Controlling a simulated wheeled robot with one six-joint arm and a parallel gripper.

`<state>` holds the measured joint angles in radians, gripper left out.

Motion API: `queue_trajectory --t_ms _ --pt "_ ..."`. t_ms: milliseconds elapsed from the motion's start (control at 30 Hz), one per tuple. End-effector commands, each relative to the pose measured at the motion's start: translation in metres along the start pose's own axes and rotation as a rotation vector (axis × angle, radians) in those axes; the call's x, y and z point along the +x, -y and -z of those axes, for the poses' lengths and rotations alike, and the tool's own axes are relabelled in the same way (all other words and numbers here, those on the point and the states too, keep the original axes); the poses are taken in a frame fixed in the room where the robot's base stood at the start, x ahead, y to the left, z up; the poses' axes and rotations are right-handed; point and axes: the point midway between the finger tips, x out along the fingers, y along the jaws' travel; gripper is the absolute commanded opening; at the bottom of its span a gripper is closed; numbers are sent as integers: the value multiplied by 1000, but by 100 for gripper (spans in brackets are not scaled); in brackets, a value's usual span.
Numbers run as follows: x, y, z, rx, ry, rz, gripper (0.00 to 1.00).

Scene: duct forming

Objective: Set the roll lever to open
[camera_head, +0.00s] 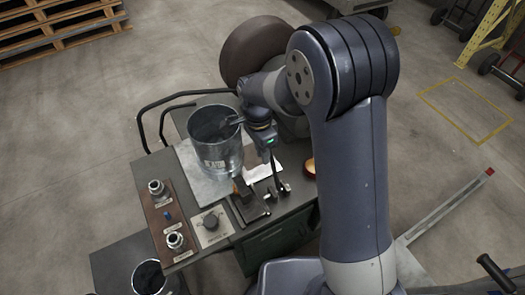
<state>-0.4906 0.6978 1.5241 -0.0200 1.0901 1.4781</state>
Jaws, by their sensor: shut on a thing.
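A round grey metal duct piece (216,158), open at the top, stands upright on the bench. The exact contact is small and partly hidden.
A brown panel (165,216) with two round knobs and a blue button lies at the bench's left. A dark bucket (149,278) stands lower left. Pallets (60,28) are at the upper left. Floor at left is clear.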

Motion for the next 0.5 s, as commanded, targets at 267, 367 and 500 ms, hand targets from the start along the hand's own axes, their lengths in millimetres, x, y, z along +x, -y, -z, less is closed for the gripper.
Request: queue_trajectory --t_ms 267,367,500 --pt "0 0 0 0 0 -1 31" --pt "0 0 0 0 0 -1 39" --pt "0 0 0 0 0 -1 43"
